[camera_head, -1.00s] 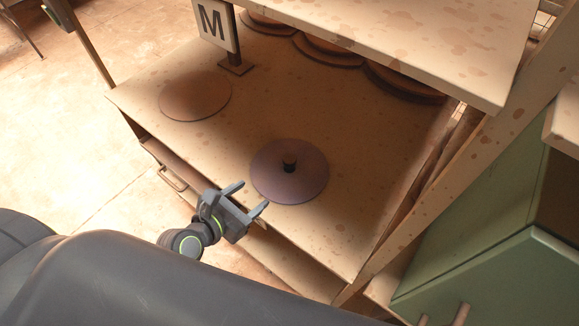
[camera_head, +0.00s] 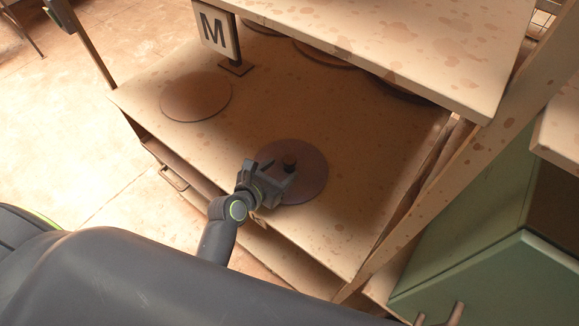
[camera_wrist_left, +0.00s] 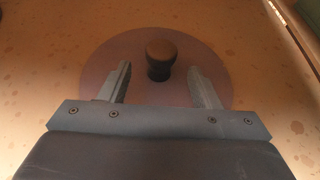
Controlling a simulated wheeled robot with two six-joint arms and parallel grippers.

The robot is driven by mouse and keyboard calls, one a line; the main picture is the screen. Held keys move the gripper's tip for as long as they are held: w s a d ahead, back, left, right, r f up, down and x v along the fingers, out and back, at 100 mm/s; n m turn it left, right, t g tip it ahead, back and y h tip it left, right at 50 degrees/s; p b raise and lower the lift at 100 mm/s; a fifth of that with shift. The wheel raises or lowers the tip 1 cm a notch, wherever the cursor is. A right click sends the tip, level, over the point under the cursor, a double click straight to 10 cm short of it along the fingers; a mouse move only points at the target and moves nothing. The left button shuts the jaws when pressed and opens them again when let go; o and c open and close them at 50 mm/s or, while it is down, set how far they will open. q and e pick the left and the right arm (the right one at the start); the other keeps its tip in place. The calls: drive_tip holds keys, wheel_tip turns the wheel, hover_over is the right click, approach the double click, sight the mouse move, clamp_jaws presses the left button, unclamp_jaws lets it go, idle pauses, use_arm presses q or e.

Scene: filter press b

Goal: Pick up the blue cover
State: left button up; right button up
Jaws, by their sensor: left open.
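The cover is a round disc (camera_head: 312,178) with a dark knob (camera_head: 290,161) at its middle; it looks purple-blue under the warm light. It lies flat on the speckled shelf. My left gripper (camera_head: 279,170) is open over the near-left part of the disc, its fingers pointing at the knob. In the left wrist view the knob (camera_wrist_left: 160,60) stands ahead of and between the two open fingers (camera_wrist_left: 163,85), and the disc (camera_wrist_left: 190,48) lies beneath them. The fingers do not touch the knob there. My right gripper is not in view.
A plain brown disc (camera_head: 196,96) lies on the shelf (camera_head: 350,225) to the left. A sign with the letter M (camera_head: 214,31) stands behind it. Several more discs sit at the back under an upper shelf (camera_head: 400,40). A green cabinet (camera_head: 475,270) is at the right.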

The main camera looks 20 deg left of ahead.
sight(285, 166)
use_arm(q)
drive_tip(key=shift+p+x, duration=0.35)
drive_tip(key=shift+x, duration=2.3)
drive_tip(key=shift+s, duration=0.1)
drive_tip(key=shift+r, duration=0.1)
drive_tip(key=c, duration=1.2)
